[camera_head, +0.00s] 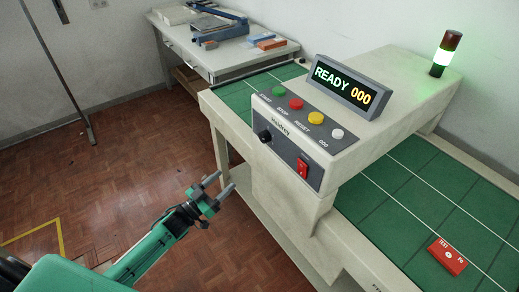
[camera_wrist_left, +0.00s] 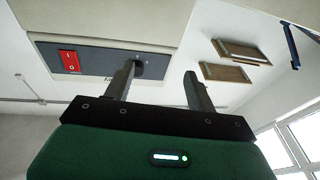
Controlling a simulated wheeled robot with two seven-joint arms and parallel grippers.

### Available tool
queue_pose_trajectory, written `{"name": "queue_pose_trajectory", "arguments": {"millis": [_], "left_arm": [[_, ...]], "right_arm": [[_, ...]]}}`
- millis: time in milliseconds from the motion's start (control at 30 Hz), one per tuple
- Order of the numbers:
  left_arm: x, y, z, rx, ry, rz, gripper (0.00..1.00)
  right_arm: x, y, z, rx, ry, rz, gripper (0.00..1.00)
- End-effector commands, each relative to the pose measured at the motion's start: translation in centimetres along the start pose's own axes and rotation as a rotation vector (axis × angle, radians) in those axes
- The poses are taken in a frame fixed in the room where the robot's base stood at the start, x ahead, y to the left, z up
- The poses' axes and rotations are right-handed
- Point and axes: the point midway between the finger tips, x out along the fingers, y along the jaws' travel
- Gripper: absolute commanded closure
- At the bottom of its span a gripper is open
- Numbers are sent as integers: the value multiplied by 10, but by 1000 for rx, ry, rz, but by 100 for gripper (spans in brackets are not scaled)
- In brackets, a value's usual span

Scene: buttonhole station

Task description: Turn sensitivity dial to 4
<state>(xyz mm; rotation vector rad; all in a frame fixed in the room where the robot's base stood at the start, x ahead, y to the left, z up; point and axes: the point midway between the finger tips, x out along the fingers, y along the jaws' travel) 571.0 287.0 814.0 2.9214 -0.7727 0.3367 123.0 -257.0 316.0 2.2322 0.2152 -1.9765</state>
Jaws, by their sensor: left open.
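The sensitivity dial (camera_head: 265,136) is a small black knob on the dark front panel (camera_head: 285,155) of the beige machine. It also shows in the left wrist view as a dark round shape (camera_wrist_left: 140,67), partly hidden behind one finger. Its markings are too small to read. My left gripper (camera_head: 226,181) is open and empty, in front of and below the panel, to the left of the dial in the head view. In the wrist view the dial appears near the left finger, and the gap between the fingers is empty. My right gripper is not in view.
A red rocker switch (camera_head: 302,168) sits right of the dial. Several coloured buttons (camera_head: 296,104) line the sloped top, below a display (camera_head: 350,87) reading READY 000. A red TEST block (camera_head: 447,257) lies on the green belt (camera_head: 405,195). Open floor (camera_head: 120,150) lies left of the machine.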

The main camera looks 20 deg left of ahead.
Motion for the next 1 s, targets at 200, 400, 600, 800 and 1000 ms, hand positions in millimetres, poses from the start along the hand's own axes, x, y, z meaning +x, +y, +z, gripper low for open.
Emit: {"name": "queue_pose_trajectory", "arguments": {"millis": [200, 400, 600, 800, 1000], "left_arm": [[21, 22, -61, -4, 145, 142, 43], [44, 26, -71, -5, 155, 150, 43], [86, 32, -78, -5, 153, 147, 43], [125, 38, -82, -6, 151, 147, 43], [148, 41, -84, -5, 150, 147, 43]], "right_arm": [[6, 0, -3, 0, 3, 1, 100], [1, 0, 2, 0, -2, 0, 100], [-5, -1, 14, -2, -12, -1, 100], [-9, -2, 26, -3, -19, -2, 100], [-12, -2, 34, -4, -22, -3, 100]]}}
